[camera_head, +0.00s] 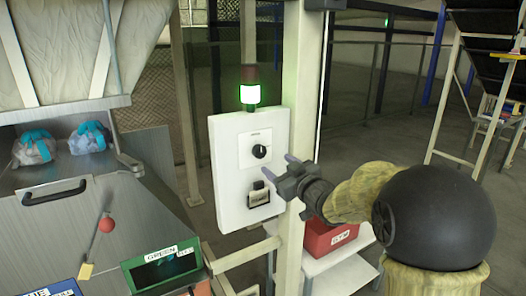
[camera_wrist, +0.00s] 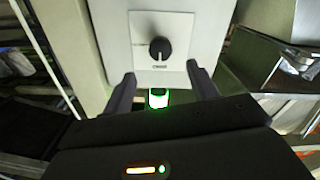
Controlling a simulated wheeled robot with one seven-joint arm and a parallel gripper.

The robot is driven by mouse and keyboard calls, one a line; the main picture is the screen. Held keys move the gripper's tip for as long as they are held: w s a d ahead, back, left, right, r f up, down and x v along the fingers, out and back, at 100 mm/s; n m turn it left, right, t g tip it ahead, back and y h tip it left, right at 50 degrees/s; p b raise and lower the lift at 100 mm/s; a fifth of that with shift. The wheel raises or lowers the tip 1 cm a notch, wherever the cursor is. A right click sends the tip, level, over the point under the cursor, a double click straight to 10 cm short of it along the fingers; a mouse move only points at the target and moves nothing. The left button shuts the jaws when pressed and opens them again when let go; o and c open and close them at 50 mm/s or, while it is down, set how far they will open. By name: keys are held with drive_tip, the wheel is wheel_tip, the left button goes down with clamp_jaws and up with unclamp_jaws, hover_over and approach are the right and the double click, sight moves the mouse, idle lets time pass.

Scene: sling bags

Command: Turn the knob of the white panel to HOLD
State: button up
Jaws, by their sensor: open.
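The white panel (camera_head: 228,190) is mounted on a post in the middle of the head view. Its round black knob (camera_head: 260,151) sits on a square plate in the panel's upper half. The panel also shows upside down in the wrist view, with the knob (camera_wrist: 160,48) near the top centre. The knob's markings are too small to read, so I cannot tell its setting. My gripper (camera_head: 279,166) is open and empty in front of the panel, just below the knob in the head view. In the wrist view the knob lies beyond and between my fingertips (camera_wrist: 160,72), apart from them.
A lit green lamp (camera_head: 250,94) stands above the panel, and a dark switch (camera_head: 259,196) sits below the knob. A red box (camera_head: 328,238) rests on a white shelf at lower right. A metal chute with bags (camera_head: 90,138) and a green bin (camera_head: 162,268) are at left.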

sight(261, 153)
drive_tip(key=p+x, duration=0.2)
drive_tip(key=x, duration=0.7)
drive_tip(key=shift+p, duration=0.35)
drive_tip(key=c, duration=1)
